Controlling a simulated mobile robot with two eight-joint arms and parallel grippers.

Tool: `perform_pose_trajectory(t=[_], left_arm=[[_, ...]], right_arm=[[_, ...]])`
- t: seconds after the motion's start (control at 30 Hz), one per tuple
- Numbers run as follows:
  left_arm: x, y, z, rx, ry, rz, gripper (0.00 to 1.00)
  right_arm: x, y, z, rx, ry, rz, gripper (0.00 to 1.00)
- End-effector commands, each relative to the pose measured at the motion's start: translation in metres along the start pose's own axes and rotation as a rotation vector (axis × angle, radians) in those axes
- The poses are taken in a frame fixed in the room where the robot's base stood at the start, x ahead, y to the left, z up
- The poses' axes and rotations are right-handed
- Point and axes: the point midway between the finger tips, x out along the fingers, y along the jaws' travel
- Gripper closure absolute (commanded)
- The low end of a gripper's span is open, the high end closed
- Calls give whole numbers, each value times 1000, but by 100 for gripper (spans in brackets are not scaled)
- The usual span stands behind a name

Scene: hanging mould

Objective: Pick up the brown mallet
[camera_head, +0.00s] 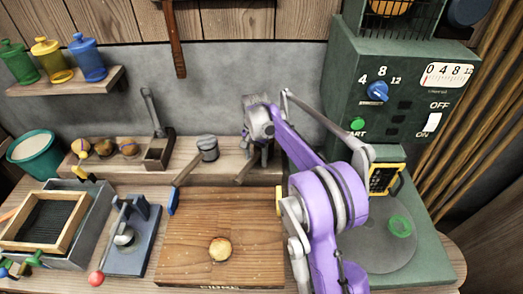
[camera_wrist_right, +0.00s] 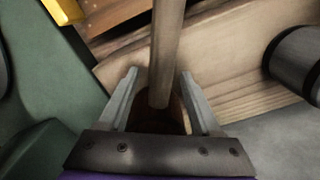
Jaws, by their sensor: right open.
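The brown mallet shows in the wrist view as a pale wooden handle (camera_wrist_right: 166,50) with a dark brown head (camera_wrist_right: 160,122) partly hidden by my gripper. In the head view its handle (camera_head: 244,173) sticks out from the wooden ledge toward the board, and its head is hidden behind my gripper. My right gripper (camera_head: 258,160) points down over the mallet. In the wrist view its two fingers (camera_wrist_right: 158,98) stand apart on either side of the mallet; contact cannot be told. My left gripper is not in view.
A grey-headed tool (camera_head: 208,148) lies left of the mallet on the ledge (camera_head: 188,152). A cutting board (camera_head: 180,250) with a round light piece (camera_head: 220,248) is in front. A green machine (camera_head: 390,130) stands at right, close to my arm.

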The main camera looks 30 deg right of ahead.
Motion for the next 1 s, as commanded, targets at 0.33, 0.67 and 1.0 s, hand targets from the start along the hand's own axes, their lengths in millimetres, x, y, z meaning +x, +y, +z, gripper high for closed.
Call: perform_pose_trajectory(t=[0.33, 0.67, 1.0], left_arm=[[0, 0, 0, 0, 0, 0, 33], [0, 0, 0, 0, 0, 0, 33], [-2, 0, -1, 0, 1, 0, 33]], right_arm=[[0, 0, 0, 0, 0, 0, 85], [-1, 0, 0, 0, 0, 0, 100], [-18, 0, 0, 0, 0, 0, 100]])
